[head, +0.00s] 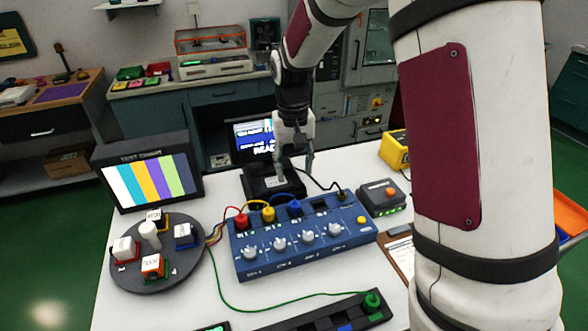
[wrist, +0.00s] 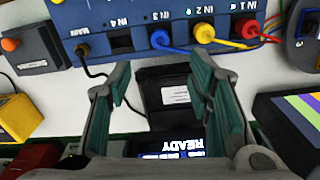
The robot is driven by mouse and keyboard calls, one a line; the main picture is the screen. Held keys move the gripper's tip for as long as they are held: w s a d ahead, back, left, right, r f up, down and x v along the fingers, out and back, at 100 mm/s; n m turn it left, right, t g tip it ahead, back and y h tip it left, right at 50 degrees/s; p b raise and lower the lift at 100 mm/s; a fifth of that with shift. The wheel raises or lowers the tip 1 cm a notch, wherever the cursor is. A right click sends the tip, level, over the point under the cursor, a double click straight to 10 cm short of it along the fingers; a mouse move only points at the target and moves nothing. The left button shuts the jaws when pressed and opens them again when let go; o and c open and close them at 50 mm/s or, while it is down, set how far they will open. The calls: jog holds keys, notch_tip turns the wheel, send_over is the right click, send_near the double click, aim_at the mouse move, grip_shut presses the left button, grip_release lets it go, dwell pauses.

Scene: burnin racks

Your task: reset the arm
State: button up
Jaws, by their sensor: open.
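My gripper (head: 294,165) is open and empty, pointing down above the black device with the lit screen (head: 253,139). In the wrist view my gripper (wrist: 163,100) has its two green-padded fingers spread on either side of this device's dark base (wrist: 166,97), with nothing between the pads. The screen reads READY upside down in the wrist view. Whether the fingertips touch the base cannot be told. The upper part of my arm crosses the right side of the head view and hides part of the table.
A blue mixer box (head: 300,239) with red, yellow and blue plugs stands in front of my gripper. A round tray (head: 157,279) holds small blocks at left, near a colour-bar monitor (head: 147,180). A button box (head: 382,196) and yellow box (head: 394,149) stand right. A green cable runs forward to a strip (head: 328,312).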

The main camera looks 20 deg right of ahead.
jog(key=s+r+n+t, duration=0.1)
jog(key=s+r+t, duration=0.2)
jog(key=s+r, duration=1.45)
jog(key=s+f+t, duration=0.1)
jog(key=s+f, duration=0.1)
jog(key=s, duration=0.8)
jog(key=shift+d+n+t, duration=0.25)
jog(key=shift+n+t, duration=0.05)
jog(key=shift+t, duration=0.1)
jog(key=shift+w, duration=0.1)
